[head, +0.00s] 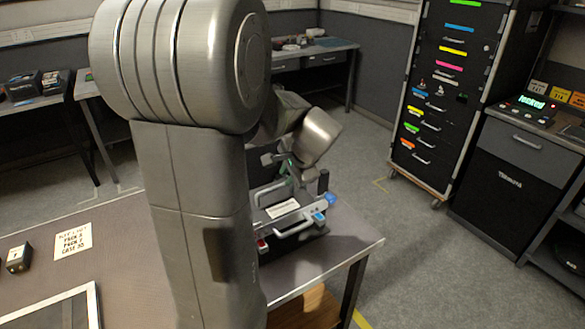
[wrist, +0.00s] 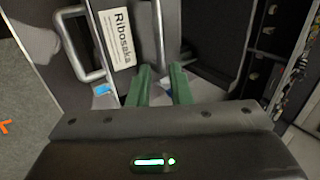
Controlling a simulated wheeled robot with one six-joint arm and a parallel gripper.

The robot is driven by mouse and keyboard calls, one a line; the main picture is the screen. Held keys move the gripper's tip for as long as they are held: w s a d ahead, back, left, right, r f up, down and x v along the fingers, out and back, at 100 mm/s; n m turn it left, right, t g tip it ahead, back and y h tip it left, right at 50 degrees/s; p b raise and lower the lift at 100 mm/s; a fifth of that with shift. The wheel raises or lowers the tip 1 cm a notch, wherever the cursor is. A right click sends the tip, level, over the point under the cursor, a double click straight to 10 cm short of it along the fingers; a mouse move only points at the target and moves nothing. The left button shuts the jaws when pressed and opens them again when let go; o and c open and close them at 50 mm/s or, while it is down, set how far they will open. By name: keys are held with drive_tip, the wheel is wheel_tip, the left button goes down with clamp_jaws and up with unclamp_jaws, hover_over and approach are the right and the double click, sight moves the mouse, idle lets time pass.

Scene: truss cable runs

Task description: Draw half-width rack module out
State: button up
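A dark case (head: 290,238) stands near the corner of the table, partly hidden by my arm. A grey module with a white label (head: 283,209) and pale metal handles (head: 300,226) shows at its top. In the wrist view the label (wrist: 117,38) reads "Ribosaka", with one handle (wrist: 62,45) to its left and a thin upright metal bar (wrist: 158,35) to its right. My gripper (wrist: 160,80) has two green fingers, apart, with the bar's lower end in line with the gap. I cannot tell whether they touch it. In the head view my gripper (head: 287,167) is over the case.
The table (head: 130,240) holds a paper note (head: 73,241), a small black box (head: 18,258) and a pale frame (head: 60,308) at left. A tall wheeled rack (head: 440,100) and a dark cabinet (head: 515,170) stand at right. Grey floor between is clear.

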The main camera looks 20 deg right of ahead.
sight(280, 186)
drive_tip(key=x, duration=0.9)
drive_tip(key=shift+w+f, duration=0.1)
drive_tip(key=shift+f, duration=0.15)
clamp_jaws()
